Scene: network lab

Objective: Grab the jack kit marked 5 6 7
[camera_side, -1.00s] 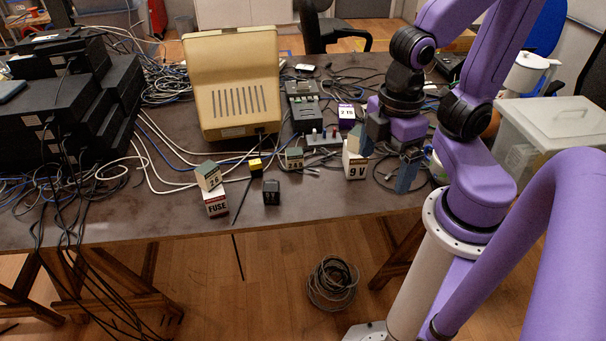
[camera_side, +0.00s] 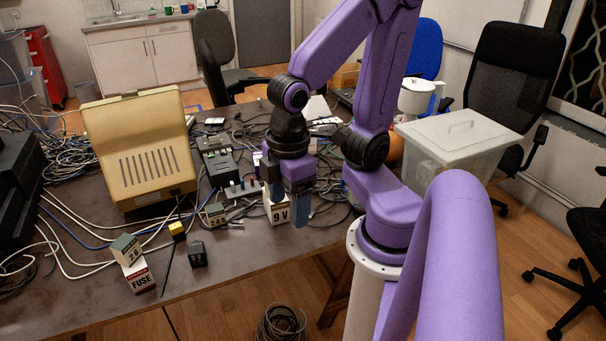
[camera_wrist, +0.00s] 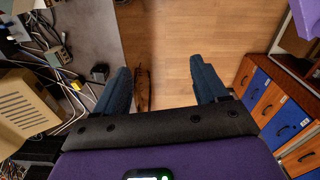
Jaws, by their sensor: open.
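No label reading 5 6 7 can be made out. A green-topped block marked 26 (camera_side: 126,250) sits on the FUSE box (camera_side: 138,277) at the table's front left. A similar small block marked with 24 and an unclear third digit (camera_side: 215,214) stands farther right. The 9V box (camera_side: 279,214) stands near the right table edge, partly behind my gripper (camera_side: 288,205). Anything on top of the 9V box is hidden by my fingers. My gripper is open and empty, pointing down; in the wrist view its fingers (camera_wrist: 165,85) are spread over bare floor.
A beige terminal (camera_side: 142,150) stands at the table's left, with cables around it. A black cube (camera_side: 197,253) and a yellow-black block (camera_side: 177,231) lie near the front. A clear lidded bin (camera_side: 458,138) stands right of my arm. A cable coil (camera_side: 281,325) lies on the floor.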

